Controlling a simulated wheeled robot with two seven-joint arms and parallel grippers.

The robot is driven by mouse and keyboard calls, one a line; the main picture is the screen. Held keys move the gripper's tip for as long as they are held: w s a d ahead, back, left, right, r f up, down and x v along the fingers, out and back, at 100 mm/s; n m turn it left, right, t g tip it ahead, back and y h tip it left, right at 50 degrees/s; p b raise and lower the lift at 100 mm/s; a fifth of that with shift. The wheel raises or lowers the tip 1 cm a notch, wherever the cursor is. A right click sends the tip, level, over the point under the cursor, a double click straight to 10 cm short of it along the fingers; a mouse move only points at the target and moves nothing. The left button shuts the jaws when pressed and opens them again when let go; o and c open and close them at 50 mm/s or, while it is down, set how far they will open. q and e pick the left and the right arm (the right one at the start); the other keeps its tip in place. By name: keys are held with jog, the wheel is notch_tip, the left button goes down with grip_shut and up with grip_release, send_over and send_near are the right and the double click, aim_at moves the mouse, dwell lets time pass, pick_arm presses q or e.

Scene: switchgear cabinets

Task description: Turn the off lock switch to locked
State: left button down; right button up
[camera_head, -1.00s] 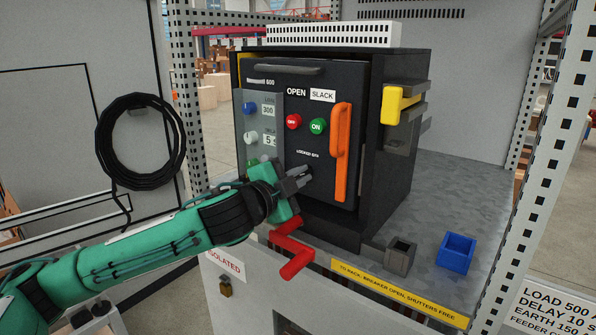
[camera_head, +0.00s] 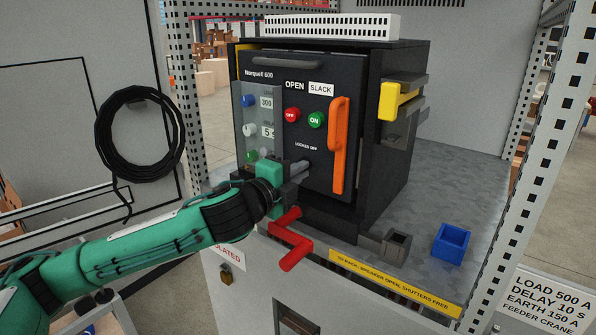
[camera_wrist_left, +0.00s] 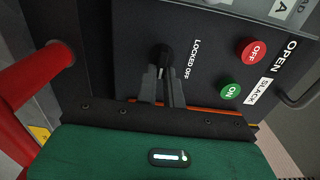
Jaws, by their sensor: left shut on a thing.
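The off lock switch (camera_wrist_left: 160,58) is a black knob on the dark breaker front, beside the printed words "LOCKED OFF". In the left wrist view my left gripper (camera_wrist_left: 160,88) has its two fingers closed around the knob. In the head view the left gripper (camera_head: 298,168) reaches the panel just below the "LOCKED OFF" label (camera_head: 306,147), and its fingers hide most of the knob. The knob's pointer direction is hard to make out. My right gripper does not show.
Above the switch are the red OFF button (camera_head: 292,115) and green ON button (camera_head: 316,120). An orange handle (camera_head: 339,145) stands to the right. A red crank (camera_head: 290,240) sticks out below the gripper. A blue box (camera_head: 451,243) and a grey box (camera_head: 397,246) sit on the shelf.

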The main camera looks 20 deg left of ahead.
pick_arm(q)
jog(key=c, duration=1.5)
grip_release()
jog(key=shift+w, duration=0.1)
jog(key=shift+b+v, duration=3.15)
jog(key=shift+v, duration=3.85)
jog(key=shift+w, duration=0.1)
